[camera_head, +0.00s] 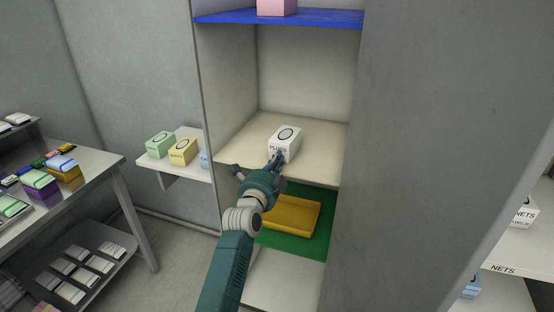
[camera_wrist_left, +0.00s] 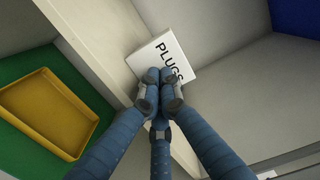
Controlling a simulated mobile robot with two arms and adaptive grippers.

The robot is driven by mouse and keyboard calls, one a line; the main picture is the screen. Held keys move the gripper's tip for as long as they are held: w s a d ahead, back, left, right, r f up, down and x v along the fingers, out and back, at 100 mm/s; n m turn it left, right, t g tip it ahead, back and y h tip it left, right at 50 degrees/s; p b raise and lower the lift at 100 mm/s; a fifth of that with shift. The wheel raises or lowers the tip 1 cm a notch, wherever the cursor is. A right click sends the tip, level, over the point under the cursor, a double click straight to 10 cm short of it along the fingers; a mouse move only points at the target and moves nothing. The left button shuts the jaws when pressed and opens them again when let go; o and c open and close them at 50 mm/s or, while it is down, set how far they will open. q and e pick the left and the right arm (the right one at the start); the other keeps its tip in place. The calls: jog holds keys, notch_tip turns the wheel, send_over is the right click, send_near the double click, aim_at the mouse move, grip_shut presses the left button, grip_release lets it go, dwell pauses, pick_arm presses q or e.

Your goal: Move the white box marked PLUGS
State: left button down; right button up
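The white box marked PLUGS (camera_head: 285,143) stands on the cream middle shelf of a cabinet, close to the shelf's front edge. A dark ring shows on its top. In the left wrist view the lettered face of the white box (camera_wrist_left: 165,57) fills the space just beyond my fingertips. My left gripper (camera_head: 278,158) is at the front face of the box. Its fingers (camera_wrist_left: 162,86) are drawn together with nothing visible between them, covering the box's lower part. I cannot tell whether the tips touch the box. My right gripper is not in view.
Below lies a yellow tray (camera_head: 293,215) on a green shelf (camera_head: 322,192). A blue shelf (camera_head: 320,18) with a pink box (camera_head: 277,6) is above. A grey panel (camera_head: 430,150) bounds the right. The cream shelf (camera_head: 325,135) is clear around the box.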

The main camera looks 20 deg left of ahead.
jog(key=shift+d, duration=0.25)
pick_arm(q)
jog(key=shift+w, duration=0.1)
jog(key=w+b, duration=0.2)
jog(key=w, duration=0.1)
jog(key=w+b, duration=0.2)
jog(key=w, duration=0.1)
jog(key=shift+w+f, duration=0.2)
jog(key=shift+w, duration=0.15)
jog(key=shift+w+r, duration=0.1)
jog(key=shift+w, duration=0.05)
jog(key=shift+r, duration=0.15)
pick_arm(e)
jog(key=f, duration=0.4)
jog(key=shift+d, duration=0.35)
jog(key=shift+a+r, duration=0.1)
